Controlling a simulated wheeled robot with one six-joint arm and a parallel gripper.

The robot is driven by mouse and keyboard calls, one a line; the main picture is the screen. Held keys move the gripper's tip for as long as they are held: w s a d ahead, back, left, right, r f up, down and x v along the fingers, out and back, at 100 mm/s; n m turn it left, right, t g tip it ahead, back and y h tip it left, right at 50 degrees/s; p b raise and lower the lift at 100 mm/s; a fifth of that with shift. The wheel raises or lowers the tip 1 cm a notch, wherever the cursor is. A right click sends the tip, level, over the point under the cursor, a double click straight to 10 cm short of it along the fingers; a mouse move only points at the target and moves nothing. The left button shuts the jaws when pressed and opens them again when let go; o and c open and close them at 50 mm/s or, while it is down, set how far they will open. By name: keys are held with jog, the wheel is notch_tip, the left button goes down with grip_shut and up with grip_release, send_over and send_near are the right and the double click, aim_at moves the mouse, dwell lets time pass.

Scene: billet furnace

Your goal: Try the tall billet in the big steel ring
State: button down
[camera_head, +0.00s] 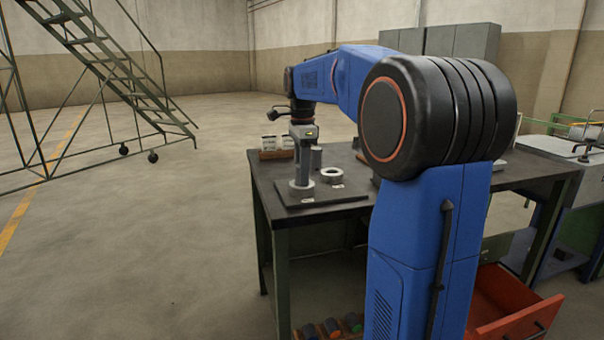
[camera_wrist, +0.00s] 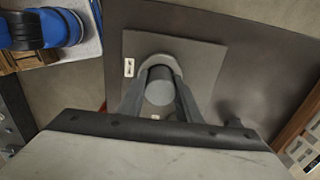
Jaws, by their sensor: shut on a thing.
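My gripper (camera_head: 302,162) is shut on the tall grey billet (camera_head: 302,174), which hangs upright between the fingers. In the wrist view the billet's round end (camera_wrist: 160,90) shows between the two fingers (camera_wrist: 161,98). The big steel ring (camera_head: 301,190) lies flat on a dark plate directly under the billet. In the wrist view the ring (camera_wrist: 156,61) shows as a pale band around the far side of the billet. The billet's lower end meets the ring's outline; I cannot tell how deep it sits in the bore.
A smaller ring (camera_head: 332,175) lies to the right on the same plate (camera_head: 322,198). Another grey cylinder (camera_head: 316,157) stands behind. A wooden rack (camera_head: 270,154) with pale items is at the table's back left. A red drawer (camera_head: 508,308) hangs open below right.

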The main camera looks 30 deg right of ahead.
jog(key=c, duration=1.2)
grip_release()
jog(key=shift+f, duration=0.1)
notch_tip(320, 180, up, 18)
jog(key=shift+f, duration=0.2)
